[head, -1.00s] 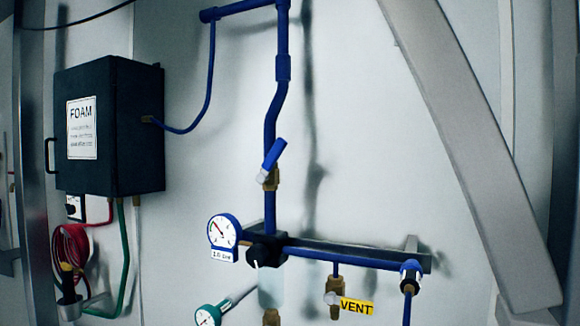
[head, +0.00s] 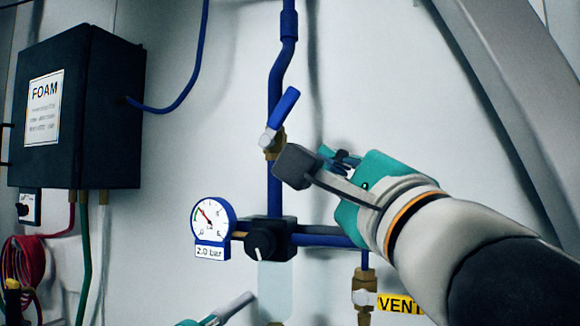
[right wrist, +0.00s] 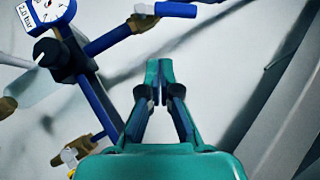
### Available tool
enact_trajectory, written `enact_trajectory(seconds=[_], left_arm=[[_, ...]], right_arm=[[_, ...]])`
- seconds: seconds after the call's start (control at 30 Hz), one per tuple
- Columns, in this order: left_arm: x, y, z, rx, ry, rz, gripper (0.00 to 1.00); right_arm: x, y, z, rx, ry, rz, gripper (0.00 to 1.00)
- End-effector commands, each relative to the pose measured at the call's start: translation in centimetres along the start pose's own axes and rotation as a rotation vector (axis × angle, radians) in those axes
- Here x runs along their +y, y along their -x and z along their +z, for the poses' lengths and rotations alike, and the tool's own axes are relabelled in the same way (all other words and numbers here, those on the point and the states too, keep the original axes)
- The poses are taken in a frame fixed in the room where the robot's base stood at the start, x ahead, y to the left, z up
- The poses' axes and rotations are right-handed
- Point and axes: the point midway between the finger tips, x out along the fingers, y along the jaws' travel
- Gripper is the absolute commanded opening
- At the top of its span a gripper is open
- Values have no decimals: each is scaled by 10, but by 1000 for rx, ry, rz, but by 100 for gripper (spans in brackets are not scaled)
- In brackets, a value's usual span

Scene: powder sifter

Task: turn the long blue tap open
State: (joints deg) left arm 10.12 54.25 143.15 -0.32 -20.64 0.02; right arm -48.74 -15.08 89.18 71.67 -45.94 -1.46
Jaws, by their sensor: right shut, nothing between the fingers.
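The long blue tap handle (head: 284,108) sits on a brass valve in the vertical blue pipe and points up and slightly right, at a slant to the pipe. My right gripper (head: 306,164) is just below and right of the valve, apart from the handle, shut and empty. In the right wrist view the blue handle (right wrist: 180,10) shows at the top edge, beyond and above the shut fingertips (right wrist: 160,74).
A gauge reading 2.0 bar (head: 211,220) and a black regulator knob (head: 262,242) are below the tap. A dark FOAM box (head: 110,110) hangs at left. A VENT label (head: 398,303) is lower right. A grey slanted beam (head: 500,100) stands at right.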

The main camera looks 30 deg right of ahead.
Motion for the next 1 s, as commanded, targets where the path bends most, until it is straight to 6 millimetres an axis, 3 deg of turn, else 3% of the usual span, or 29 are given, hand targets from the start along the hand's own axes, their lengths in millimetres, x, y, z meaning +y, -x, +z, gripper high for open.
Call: enact_trajectory(seconds=[0.1,0.27,0.73,1.0], left_arm=[[-2,-4,0,0,0,0,40],[0,0,0,-1,0,0,40],[10,26,0,0,0,0,40],[13,37,0,0,0,0,40]], right_arm=[[-22,12,-16,5,-90,-17,0],[-28,2,-18,9,-108,-18,0],[-29,-89,-17,6,-105,-16,0],[-30,-112,9,-1,-107,-17,0]])
